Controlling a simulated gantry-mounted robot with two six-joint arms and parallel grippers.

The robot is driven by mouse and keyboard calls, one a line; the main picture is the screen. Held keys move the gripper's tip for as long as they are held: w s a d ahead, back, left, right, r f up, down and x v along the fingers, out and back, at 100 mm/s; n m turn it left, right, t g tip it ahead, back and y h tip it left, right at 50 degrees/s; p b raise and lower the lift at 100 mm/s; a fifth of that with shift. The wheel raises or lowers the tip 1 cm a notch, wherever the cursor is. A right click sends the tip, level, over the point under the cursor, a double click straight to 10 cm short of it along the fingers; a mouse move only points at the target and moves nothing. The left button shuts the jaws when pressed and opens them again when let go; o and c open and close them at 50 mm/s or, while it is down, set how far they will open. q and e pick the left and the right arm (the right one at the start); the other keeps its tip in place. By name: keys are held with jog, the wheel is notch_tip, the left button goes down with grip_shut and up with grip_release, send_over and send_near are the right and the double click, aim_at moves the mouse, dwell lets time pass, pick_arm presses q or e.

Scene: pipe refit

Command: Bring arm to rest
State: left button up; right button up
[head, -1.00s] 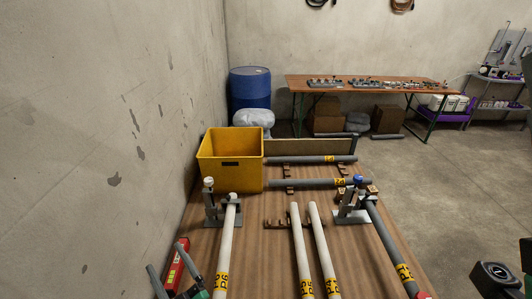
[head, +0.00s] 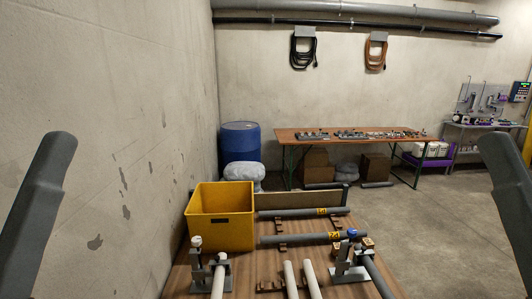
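Two dark grey links of my own arms show, one at the left edge (head: 38,210) and one at the right edge (head: 512,195) in the head view. Neither gripper shows, so I cannot see their fingers or whether they hold anything. On the wooden bench (head: 258,270), a white pipe (head: 218,278) sits at the left clamp stand (head: 197,268). A grey pipe (head: 376,274) sits at the right clamp stand (head: 343,262). Two white pipes (head: 290,277) (head: 312,278) lie side by side between them. Their near ends are cut off by the frame.
A yellow bin (head: 222,232) stands at the bench's back left, near the wall. A blue barrel (head: 241,141) and a second table (head: 345,141) stand behind. Floor on the right is clear.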

notch_tip(320, 180, up, 30)
jog(key=p, duration=2.6)
jog(key=shift+f, duration=0.25)
